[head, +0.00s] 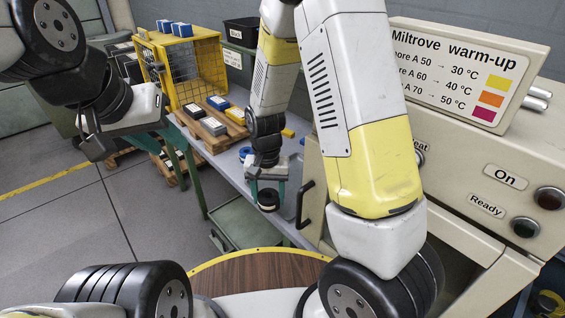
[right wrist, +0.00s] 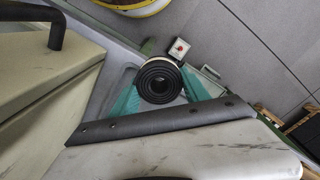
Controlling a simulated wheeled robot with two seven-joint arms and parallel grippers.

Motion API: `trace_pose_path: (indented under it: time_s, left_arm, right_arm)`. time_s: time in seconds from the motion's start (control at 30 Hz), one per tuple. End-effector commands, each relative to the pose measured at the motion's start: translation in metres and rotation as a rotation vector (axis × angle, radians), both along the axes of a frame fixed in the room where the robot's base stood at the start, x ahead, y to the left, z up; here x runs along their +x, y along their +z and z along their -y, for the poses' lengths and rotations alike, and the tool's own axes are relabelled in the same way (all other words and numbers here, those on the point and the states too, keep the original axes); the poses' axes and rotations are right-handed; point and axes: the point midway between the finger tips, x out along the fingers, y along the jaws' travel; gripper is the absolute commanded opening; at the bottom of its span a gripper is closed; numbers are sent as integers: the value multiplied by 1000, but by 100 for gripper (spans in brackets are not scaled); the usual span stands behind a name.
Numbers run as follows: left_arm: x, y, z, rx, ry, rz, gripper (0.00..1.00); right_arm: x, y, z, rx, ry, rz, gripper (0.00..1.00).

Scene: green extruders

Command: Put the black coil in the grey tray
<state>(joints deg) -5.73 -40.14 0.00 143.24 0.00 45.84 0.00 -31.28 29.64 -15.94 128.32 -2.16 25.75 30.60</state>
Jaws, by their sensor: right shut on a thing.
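The black coil (head: 268,199) is a small dark roll in the head view. It shows as a spiral end in the right wrist view (right wrist: 159,82). My right gripper (head: 268,185) is shut on it, with a teal finger on each side, and holds it over the front edge area of the bench. A pale grey surface with a rounded rim (right wrist: 122,76), perhaps the grey tray, lies just left of the coil in the right wrist view; I cannot tell it surely. My left gripper (head: 94,146) is at the left, away from the bench; its opening is unclear.
A beige warm-up machine (head: 478,170) with a black handle (head: 305,203) stands at right. A red button box (right wrist: 180,48) is near the coil.

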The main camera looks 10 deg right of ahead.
Motion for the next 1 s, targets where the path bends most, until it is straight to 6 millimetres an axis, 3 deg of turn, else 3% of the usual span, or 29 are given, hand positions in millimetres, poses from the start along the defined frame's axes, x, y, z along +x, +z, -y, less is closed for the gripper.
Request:
trace_pose_path:
  time_s: [0.2,0.43,0.73,0.9,1.0]
  left_arm:
    - [0,0,0,0,0,-1,36]
    - [0,0,0,0,0,-1,36]
    - [0,0,0,0,0,-1,36]
    - [0,0,0,0,0,-1,36]
    - [0,0,0,0,0,-1,36]
  right_arm:
    - [52,-6,33,0,-6,1,9]
    - [95,-11,58,1,-3,1,9]
    - [115,-14,71,0,-1,1,9]
    - [112,-42,70,-1,1,-2,9]
    - [113,-48,69,0,1,1,9]
